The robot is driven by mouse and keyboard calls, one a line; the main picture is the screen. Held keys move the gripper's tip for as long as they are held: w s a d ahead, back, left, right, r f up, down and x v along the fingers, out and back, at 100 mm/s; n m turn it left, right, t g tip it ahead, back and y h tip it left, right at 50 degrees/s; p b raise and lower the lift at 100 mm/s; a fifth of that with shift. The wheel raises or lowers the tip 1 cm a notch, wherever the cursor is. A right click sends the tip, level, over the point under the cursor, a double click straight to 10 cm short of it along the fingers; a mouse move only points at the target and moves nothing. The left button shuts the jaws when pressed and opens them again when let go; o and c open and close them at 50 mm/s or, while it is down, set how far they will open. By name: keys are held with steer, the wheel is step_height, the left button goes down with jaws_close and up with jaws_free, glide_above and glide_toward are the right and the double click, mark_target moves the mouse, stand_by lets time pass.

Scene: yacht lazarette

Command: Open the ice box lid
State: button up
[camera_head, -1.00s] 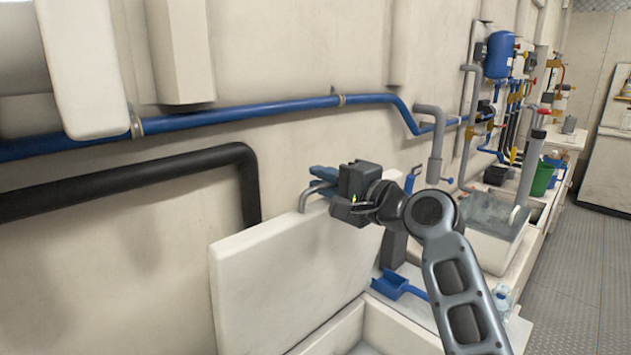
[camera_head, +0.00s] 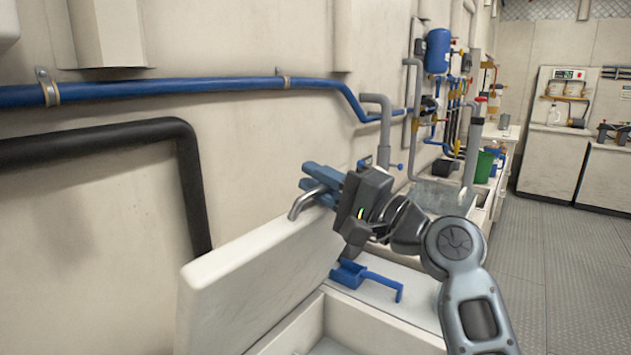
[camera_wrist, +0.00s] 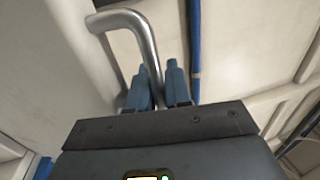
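The ice box lid (camera_head: 262,278) is a thick white slab, raised steeply on edge above the ice box (camera_head: 375,328), with its top side toward the wall. Its bent metal handle (camera_head: 306,203) sticks out near the upper edge. My gripper (camera_head: 318,185) is at the handle with its two blue fingers. In the wrist view, the handle (camera_wrist: 135,28) curves down and its end passes between the fingers (camera_wrist: 158,84), which appear closed on it. The exact contact is partly hidden. Part of the open box interior shows below the lid.
A black pipe (camera_head: 105,138) and a blue pipe (camera_head: 200,87) run along the wall behind the lid. A clear floor (camera_head: 560,260) extends at right.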

steer(key=shift+o, duration=0.3)
steer(key=b+v, duration=0.1)
steer(key=v, duration=0.6)
steer(key=shift+s+d, duration=0.25)
steer(key=shift+d, duration=0.05)
steer(key=shift+f, duration=0.2)
